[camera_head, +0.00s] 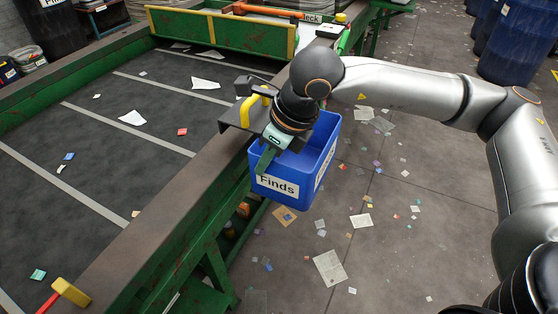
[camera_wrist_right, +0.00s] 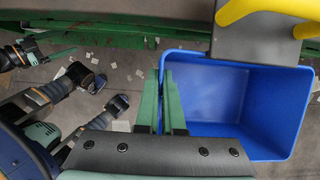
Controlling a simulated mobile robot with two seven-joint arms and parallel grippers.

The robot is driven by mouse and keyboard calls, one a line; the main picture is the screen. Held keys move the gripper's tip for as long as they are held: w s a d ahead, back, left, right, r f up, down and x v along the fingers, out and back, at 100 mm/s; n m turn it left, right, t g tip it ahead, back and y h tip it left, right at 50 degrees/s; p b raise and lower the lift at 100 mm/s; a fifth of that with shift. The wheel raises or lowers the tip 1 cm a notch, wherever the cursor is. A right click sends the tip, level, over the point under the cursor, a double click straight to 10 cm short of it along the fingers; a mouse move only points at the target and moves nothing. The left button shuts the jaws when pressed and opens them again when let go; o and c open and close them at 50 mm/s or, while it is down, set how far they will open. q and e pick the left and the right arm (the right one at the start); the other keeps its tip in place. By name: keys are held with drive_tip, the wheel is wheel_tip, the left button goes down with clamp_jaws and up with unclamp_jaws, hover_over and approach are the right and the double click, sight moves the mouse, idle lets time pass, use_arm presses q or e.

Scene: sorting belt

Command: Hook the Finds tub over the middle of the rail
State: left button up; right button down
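The blue Finds tub (camera_head: 287,188) hangs upright at the outer side of the belt's rail (camera_head: 188,190). Its dark hook plate (camera_head: 236,117) with a yellow handle reaches over the rail top; I cannot tell whether it rests on it. My right gripper (camera_head: 266,158) is at the tub's near wall. In the right wrist view its green fingers (camera_wrist_right: 162,105) straddle the wall of the empty-looking tub (camera_wrist_right: 235,95), apparently gripping it. The hook plate (camera_wrist_right: 257,42) shows there too. My left gripper (camera_wrist_right: 62,52) seems to show at the left of that view, its opening unclear.
The belt (camera_head: 95,175) holds scattered scraps. Blue barrels (camera_head: 517,40) stand at the back right. The floor beside the tub is open, with scattered paper.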

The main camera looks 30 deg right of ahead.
sight(248, 152)
drive_tip(key=w+a, duration=0.2)
drive_tip(key=w, duration=0.1)
drive_tip(key=shift+a+f+p, duration=0.15)
drive_tip(key=shift+a+p, duration=0.05)
drive_tip(key=shift+p, duration=0.15)
use_arm(q)
drive_tip(key=shift+s+a+r, duration=0.15)
drive_tip(key=shift+s+a, duration=0.05)
drive_tip(key=shift+a, duration=0.2)
use_arm(e)
drive_tip(key=shift+w+a+f, duration=0.1)
drive_tip(key=shift+w+a, duration=0.1)
drive_tip(key=shift+w, duration=0.15)
use_arm(q)
drive_tip(key=shift+d, duration=0.1)
drive_tip(key=shift+r, duration=0.1)
